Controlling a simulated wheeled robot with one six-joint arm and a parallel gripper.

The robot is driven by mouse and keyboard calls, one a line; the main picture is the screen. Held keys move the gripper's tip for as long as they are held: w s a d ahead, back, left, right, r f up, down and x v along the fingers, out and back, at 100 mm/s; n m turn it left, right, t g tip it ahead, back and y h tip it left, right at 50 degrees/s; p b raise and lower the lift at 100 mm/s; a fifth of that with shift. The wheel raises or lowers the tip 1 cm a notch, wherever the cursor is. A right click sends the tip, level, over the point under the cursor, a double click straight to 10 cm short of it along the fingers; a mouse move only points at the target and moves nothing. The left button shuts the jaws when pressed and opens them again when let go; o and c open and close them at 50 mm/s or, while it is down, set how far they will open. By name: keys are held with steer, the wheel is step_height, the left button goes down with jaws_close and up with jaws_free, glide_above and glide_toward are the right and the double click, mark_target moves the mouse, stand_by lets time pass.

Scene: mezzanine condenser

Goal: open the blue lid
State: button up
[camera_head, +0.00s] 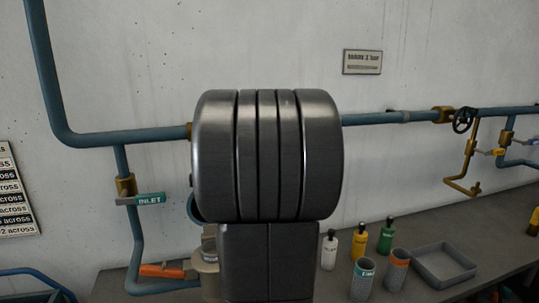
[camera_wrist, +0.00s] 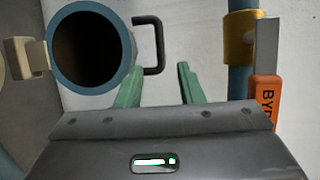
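In the wrist view, a round blue part (camera_wrist: 68,88) with a dark, hollow-looking middle is at upper left. I take it to be the blue lid; whether it is shut or open I cannot tell. A black bracket-shaped handle (camera_wrist: 159,45) stands out from its right side. My gripper (camera_wrist: 157,80) has two green fingers spread apart with nothing between them. The handle appears just beyond the fingertips, nearer the left finger; contact is not clear. In the head view, my arm hides most of this part, and only a blue edge (camera_head: 194,208) shows.
An orange lever (camera_head: 163,271) is at lower left; an orange tag (camera_wrist: 267,102) is at right in the wrist view. A green INLET tag (camera_head: 150,199) hangs by the blue pipe (camera_head: 90,139). Bottles, cups and a grey tray (camera_head: 443,264) stand on the bench at right.

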steer(key=shift+b+v, duration=0.35)
steer(key=shift+v, duration=1.9)
